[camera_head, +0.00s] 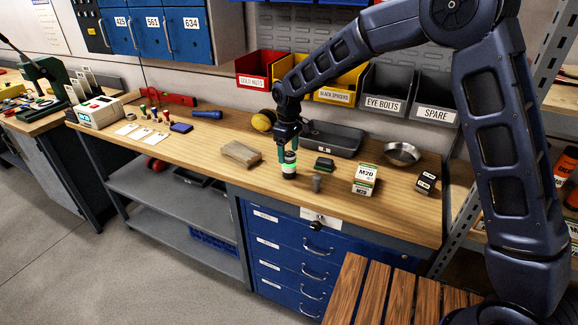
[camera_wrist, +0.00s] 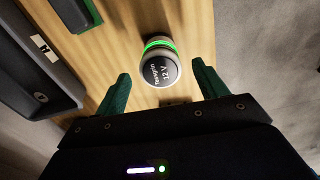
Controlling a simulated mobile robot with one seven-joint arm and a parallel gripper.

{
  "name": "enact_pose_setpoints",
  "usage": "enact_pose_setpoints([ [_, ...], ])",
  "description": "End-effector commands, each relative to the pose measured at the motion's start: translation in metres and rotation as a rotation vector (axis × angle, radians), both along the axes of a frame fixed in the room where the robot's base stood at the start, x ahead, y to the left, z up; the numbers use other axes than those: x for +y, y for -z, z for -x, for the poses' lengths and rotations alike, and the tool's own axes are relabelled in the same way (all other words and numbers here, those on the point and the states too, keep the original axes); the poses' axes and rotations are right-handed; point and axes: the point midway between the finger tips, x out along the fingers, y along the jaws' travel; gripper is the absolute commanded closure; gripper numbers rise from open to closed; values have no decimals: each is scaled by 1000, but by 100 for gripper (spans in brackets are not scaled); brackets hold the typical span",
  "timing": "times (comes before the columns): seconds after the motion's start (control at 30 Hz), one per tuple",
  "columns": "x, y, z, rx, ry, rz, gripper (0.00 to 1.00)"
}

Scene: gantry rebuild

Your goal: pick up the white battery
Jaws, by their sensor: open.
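The battery (camera_head: 289,170) stands upright on the wooden workbench, near its front edge. It is a short cylinder with a white body, a green ring and a dark top. In the wrist view the battery (camera_wrist: 160,62) shows its dark round end, lettered "12 V". My gripper (camera_head: 289,148) is directly above the battery, pointing down. In the wrist view my gripper (camera_wrist: 160,78) has its two green fingers spread wide, one on each side of the battery's line, with nothing between them touching it. The exact height gap is hard to tell.
A small grey cylinder (camera_head: 316,183) and a green-and-black item (camera_head: 325,163) stand close right of the battery. Parts bins (camera_head: 387,90) line the wall.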

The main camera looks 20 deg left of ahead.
Motion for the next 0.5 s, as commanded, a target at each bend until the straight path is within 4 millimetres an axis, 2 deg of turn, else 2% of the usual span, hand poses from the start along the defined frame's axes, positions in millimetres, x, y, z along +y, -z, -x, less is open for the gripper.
enact_pose_setpoints([
  [0.27,-1,18,0,-1,1,0,28],
  [0.5,-3,51,2,-1,0,1,28],
])
